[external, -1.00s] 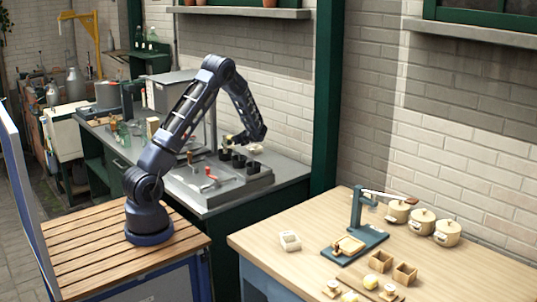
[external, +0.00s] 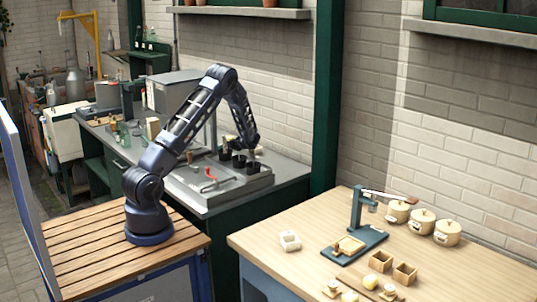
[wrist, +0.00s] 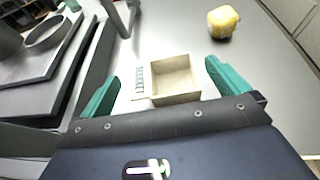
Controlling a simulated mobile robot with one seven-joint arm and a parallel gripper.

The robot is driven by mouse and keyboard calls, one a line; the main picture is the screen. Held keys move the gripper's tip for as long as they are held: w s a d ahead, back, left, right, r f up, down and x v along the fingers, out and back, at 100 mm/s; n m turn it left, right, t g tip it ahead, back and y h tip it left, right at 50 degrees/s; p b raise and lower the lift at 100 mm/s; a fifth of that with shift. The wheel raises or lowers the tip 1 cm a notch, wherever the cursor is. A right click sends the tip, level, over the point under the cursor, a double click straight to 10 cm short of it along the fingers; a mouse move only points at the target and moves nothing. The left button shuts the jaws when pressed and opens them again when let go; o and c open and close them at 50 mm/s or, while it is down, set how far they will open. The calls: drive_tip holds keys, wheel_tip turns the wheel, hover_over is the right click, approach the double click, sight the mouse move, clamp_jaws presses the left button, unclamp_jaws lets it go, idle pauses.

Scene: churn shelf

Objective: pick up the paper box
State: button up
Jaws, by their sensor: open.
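A small open cream box with dark lettering on its left side, apparently the paper box (wrist: 178,99), sits on a grey surface in the wrist view. My gripper (wrist: 162,71) is open, with one green finger to the left of the box and the other to its right. I see no contact between the fingers and the box. In the external view my gripper (external: 246,147) is low over the back of the grey bench. The box under it cannot be made out there.
A yellow lump (wrist: 223,21) lies beyond the box, to the right. Black cups (external: 239,161) and a grey tray unit (external: 211,188) are near my gripper. A similar white box (external: 290,240) sits on the wooden table, away from my arm.

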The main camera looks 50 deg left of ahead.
drive_tip(key=x, duration=0.4)
drive_tip(key=shift+w+a+f, duration=0.1)
drive_tip(key=shift+a+f, duration=0.05)
drive_tip(key=shift+a, duration=0.1)
drive_tip(key=shift+c, duration=0.2)
drive_tip(key=c, duration=1)
wheel_tip(320, 180, up, 20)
